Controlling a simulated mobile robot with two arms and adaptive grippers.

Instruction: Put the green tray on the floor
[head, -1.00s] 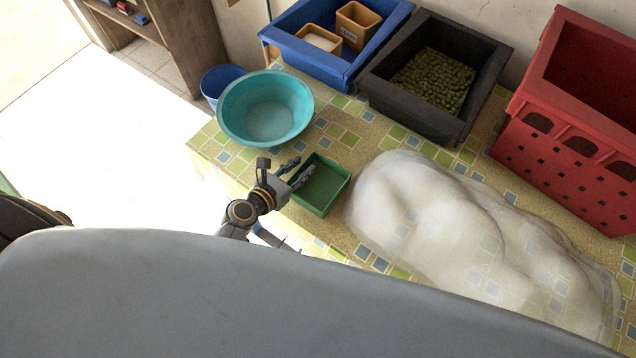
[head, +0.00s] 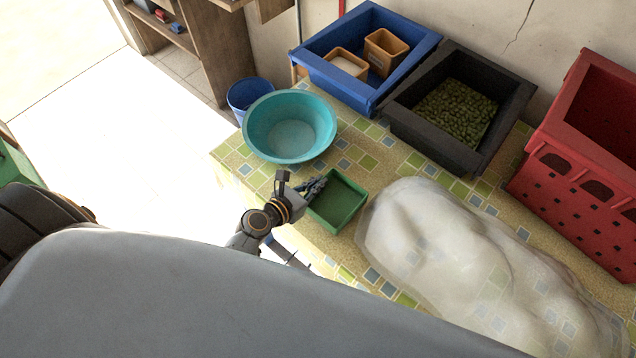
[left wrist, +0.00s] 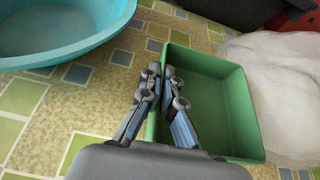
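The green tray (head: 352,212) is a shallow, empty rectangular tray on the tiled-pattern tablecloth, near the table's edge. It also shows in the left wrist view (left wrist: 232,110). My left gripper (head: 318,184) is at the tray's left side. In the left wrist view my left gripper's fingers (left wrist: 161,72) are close together, one on each side of the tray's left wall, and look shut on it. Part of that wall is hidden by the fingers. The pale floor (head: 130,140) lies to the left of the table. My right gripper is not in view.
A turquoise basin (head: 322,125) stands behind the tray. A clear plastic-like heap (head: 440,240) lies close on its right. A blue crate (head: 345,85), a black crate (head: 425,135) and a red crate (head: 560,190) line the back. A blue bucket (head: 240,95) stands beyond the table.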

